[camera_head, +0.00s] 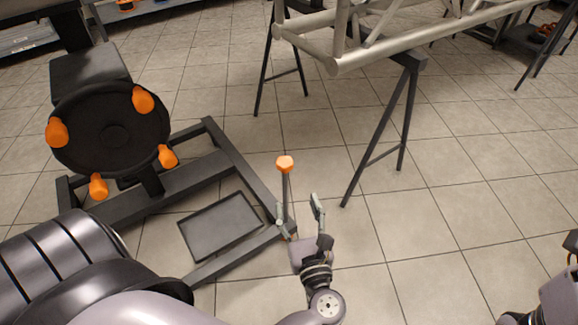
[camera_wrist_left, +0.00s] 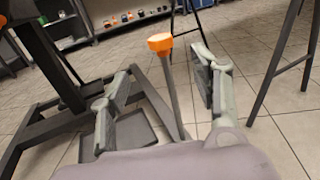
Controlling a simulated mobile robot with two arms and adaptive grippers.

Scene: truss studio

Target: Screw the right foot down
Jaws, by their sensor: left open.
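The right foot shows as an upright dark spindle with an orange knob (camera_head: 285,164) on top, at the near right corner of the dark base frame (camera_head: 245,165). The knob also shows in the left wrist view (camera_wrist_left: 160,43), with the spindle below it. My left gripper (camera_head: 299,214) is open and empty, low beside the spindle. In the left wrist view the spindle appears between the spread fingers (camera_wrist_left: 160,100), with the knob above them. I cannot tell whether a finger touches it. The spindle's lower end is hidden by the gripper. My right arm shows only partly at the right edge.
A black round plate with several orange knobs (camera_head: 143,99) stands on the base frame at left. A flat dark tray (camera_head: 220,226) lies within the frame. A trestle (camera_head: 385,150) carries a metal truss (camera_head: 400,45) behind. Tiled floor is clear at right.

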